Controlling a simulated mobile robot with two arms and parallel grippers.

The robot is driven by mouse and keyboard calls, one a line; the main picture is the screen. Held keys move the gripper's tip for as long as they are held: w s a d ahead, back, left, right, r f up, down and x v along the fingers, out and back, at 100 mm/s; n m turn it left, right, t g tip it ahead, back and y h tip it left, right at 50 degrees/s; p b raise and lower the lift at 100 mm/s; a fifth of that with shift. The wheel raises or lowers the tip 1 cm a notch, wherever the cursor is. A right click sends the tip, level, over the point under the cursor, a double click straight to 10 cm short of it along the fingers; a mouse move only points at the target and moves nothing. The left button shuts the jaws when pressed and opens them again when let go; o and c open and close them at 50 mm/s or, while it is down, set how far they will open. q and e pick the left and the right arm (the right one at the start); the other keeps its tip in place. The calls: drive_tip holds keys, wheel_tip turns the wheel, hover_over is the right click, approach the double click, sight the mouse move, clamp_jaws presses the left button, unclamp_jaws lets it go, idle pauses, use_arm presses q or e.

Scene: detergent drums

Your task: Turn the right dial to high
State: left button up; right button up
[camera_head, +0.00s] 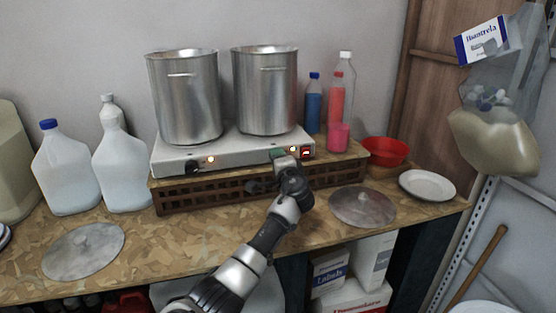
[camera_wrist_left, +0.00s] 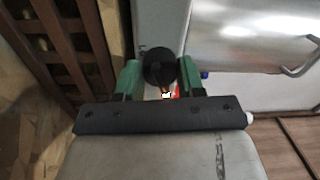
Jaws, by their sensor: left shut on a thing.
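The white two-burner hot plate (camera_head: 235,151) stands on a slatted wooden rack. Its left dial (camera_head: 192,167) is black, beside a lit orange lamp (camera_head: 211,159). My left gripper (camera_head: 279,154) is at the right part of the hot plate's front and hides the right dial in the head view. In the left wrist view the round black right dial (camera_wrist_left: 160,67) sits between the green fingers of my left gripper (camera_wrist_left: 160,78), which is shut on it. I cannot read the dial's setting. My right gripper is not in view.
Two tall metal pots (camera_head: 185,100) (camera_head: 265,92) stand on the hot plate. A red switch (camera_head: 307,152) is right of my gripper. A pink cup (camera_head: 339,137), bottles and a red bowl (camera_head: 385,151) stand to the right. A metal lid (camera_head: 362,206) lies on the counter.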

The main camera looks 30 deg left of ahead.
use_arm(q)
drive_tip(key=o, duration=0.9)
drive_tip(key=b+v, duration=0.2)
drive_tip(key=v, duration=0.9)
drive_tip(key=shift+w, duration=0.1)
